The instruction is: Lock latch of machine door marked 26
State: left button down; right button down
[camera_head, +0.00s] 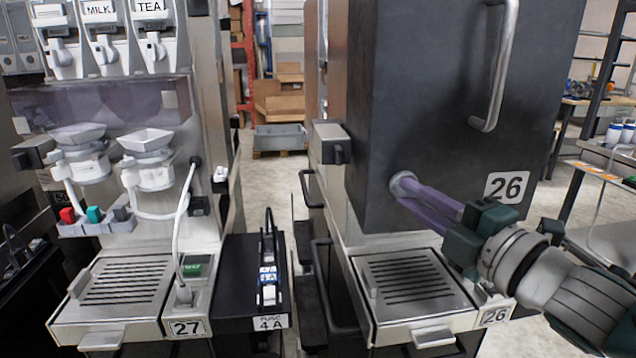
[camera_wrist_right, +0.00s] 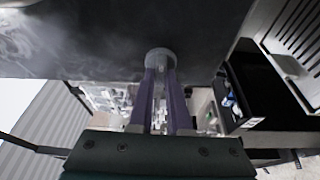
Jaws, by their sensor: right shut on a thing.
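The dark door (camera_head: 440,110) of machine 26 fills the upper right of the head view, with a "26" label (camera_head: 507,187) on its lower right and a curved metal handle (camera_head: 498,65) above. A round grey latch knob (camera_head: 402,181) sits at the door's lower left. My right gripper (camera_head: 409,193) comes in from the right, its purple fingers shut on the latch. In the wrist view the fingertips (camera_wrist_right: 160,76) meet the round latch (camera_wrist_right: 160,57) at the door's lower edge (camera_wrist_right: 60,72). The latch's turn position cannot be told. My left gripper is not in view.
Below the door is a slotted drip tray (camera_head: 408,282) with a second "26" label (camera_head: 495,316). Machine 27 (camera_head: 120,240) stands at the left, with a black fuse box (camera_head: 262,300) between the machines. Shelving (camera_head: 600,150) stands at the far right.

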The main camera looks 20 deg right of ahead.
jog(key=shift+n, duration=0.4)
jog(key=c, duration=0.9)
grip_release()
jog(key=shift+o, duration=0.2)
jog(key=s+d, duration=0.1)
jog(key=s, duration=0.9)
jog(key=shift+b, duration=0.35)
